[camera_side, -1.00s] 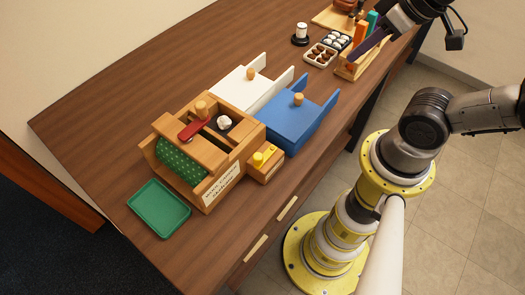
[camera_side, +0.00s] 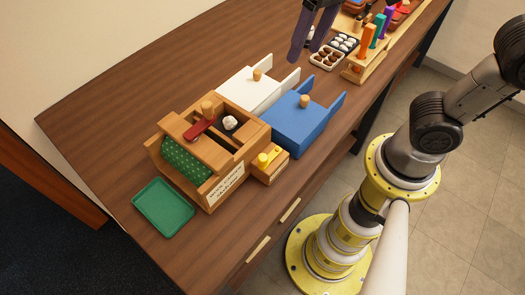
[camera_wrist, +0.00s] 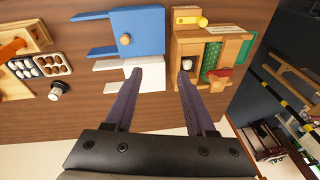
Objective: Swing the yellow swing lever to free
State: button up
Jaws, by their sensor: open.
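The yellow swing lever (camera_side: 268,156) lies on top of a small wooden block at the right side of the wooden fixture (camera_side: 232,192). It also shows in the wrist view as a short yellow bar with a knob (camera_wrist: 190,21). My gripper (camera_side: 305,48) has dark purple fingers and hangs above the table behind the blue and white pieces, well away from the lever. In the wrist view my gripper (camera_wrist: 160,76) is open with nothing between its fingertips. The lever is beyond the fingertips, above the right one in the picture.
A red lever (camera_side: 199,129), white ball (camera_side: 229,122) and green dotted roll (camera_side: 186,161) are on the fixture. Blue (camera_side: 299,126) and white (camera_side: 248,90) pegged pieces stand behind it, a green tray (camera_side: 163,207) in front. A tool rack (camera_side: 357,66) is at the back right.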

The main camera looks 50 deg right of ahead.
jog(key=w+a+f+n+g, duration=0.1)
jog(key=a+f+n, duration=0.1)
jog(key=a, duration=0.5)
jog(key=n+g, duration=0.1)
send_near(262, 157)
jog(key=shift+h, duration=0.4)
jog(key=f, duration=0.9)
jog(key=shift+w+a+f, duration=0.1)
jog(key=shift+a+f, duration=0.15)
jog(key=shift+a, duration=0.15)
grip_shut()
